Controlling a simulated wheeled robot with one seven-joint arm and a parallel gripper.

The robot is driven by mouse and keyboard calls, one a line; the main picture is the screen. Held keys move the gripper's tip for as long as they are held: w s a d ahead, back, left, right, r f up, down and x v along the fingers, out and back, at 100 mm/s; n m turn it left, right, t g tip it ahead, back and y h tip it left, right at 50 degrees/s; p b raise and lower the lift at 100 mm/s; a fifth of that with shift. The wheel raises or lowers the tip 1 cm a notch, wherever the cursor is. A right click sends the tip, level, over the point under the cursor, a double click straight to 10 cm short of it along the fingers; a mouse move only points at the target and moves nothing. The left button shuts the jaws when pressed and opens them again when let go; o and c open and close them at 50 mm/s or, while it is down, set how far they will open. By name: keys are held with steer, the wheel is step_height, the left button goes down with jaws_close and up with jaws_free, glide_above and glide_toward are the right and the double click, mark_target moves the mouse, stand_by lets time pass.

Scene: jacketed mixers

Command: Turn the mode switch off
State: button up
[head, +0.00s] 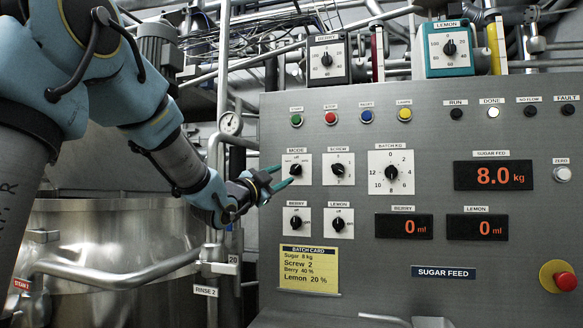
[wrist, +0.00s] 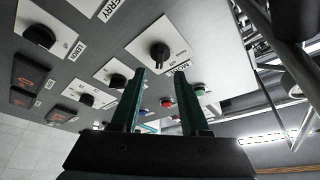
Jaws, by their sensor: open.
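The mode switch (head: 296,169) is a black knob on a white square plate at the upper left of the grey panel. It also shows in the wrist view (wrist: 160,53), just beyond my fingertips. My gripper (head: 281,176) is at the left of this plate in the head view, its teal fingers pointing at the panel. In the wrist view my gripper (wrist: 158,76) is open, with nothing between the fingers. The knob appears roughly in line with the gap and apart from the fingers. I cannot read the knob's position clearly.
The screw knob (head: 337,170) is right of the mode switch; berry (head: 296,222) and lemon (head: 339,224) knobs are below. Coloured buttons, including a green one (head: 296,120), are above. A red emergency button (head: 565,281) is far right. A steel vessel (head: 110,240) stands at left.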

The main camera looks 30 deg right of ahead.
mark_target(294, 169)
steer(key=p+x, duration=0.2)
steer(key=x, duration=0.4)
steer(key=shift+w+d+r, duration=0.1)
steer(key=shift+w+d, duration=0.05)
steer(key=shift+d, duration=0.15)
jaws_close()
